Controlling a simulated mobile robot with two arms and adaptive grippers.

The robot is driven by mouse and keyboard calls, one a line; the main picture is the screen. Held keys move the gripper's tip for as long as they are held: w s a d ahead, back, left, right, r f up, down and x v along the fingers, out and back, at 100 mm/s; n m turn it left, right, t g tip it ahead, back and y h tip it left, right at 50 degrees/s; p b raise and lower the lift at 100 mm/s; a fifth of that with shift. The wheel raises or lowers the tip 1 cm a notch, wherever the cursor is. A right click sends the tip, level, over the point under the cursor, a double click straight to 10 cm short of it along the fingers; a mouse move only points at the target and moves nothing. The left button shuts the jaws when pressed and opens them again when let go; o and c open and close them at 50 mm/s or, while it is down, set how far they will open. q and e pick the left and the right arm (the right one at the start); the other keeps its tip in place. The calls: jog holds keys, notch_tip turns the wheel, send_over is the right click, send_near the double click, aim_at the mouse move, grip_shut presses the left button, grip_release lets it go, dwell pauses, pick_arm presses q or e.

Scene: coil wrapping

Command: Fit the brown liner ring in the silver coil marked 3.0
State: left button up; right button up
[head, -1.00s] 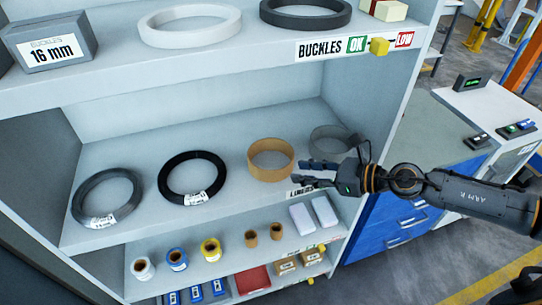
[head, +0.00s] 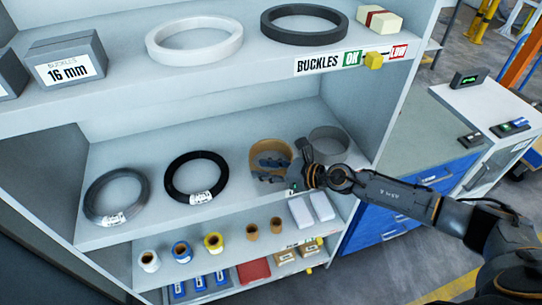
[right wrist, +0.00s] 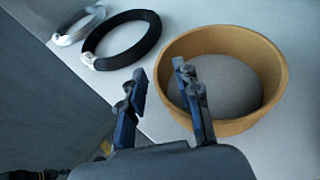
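The brown liner ring (head: 255,153) stands on the middle shelf; it also shows in the right wrist view (right wrist: 240,127). My right gripper (head: 268,167) is at the ring and covers much of its front. In the right wrist view the gripper (right wrist: 159,70) is open, with one finger over the ring's inside and the other outside its left wall. I cannot tell whether it touches the ring. The silver coil (head: 92,198) lies at the left of the same shelf, its white label (head: 112,220) too small to read. My left gripper is not in view.
A black coil (head: 172,180) lies between the silver coil and the brown ring. A grey ring (head: 330,145) stands right of the brown one. The upper shelf (head: 130,88) is overhead, and the cabinet's right wall (head: 385,110) is close to my arm.

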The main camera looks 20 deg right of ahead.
jog(key=shift+w+a+f, duration=0.2)
jog(key=shift+w+a, duration=0.25)
grip_shut()
jog(key=shift+r, duration=0.15)
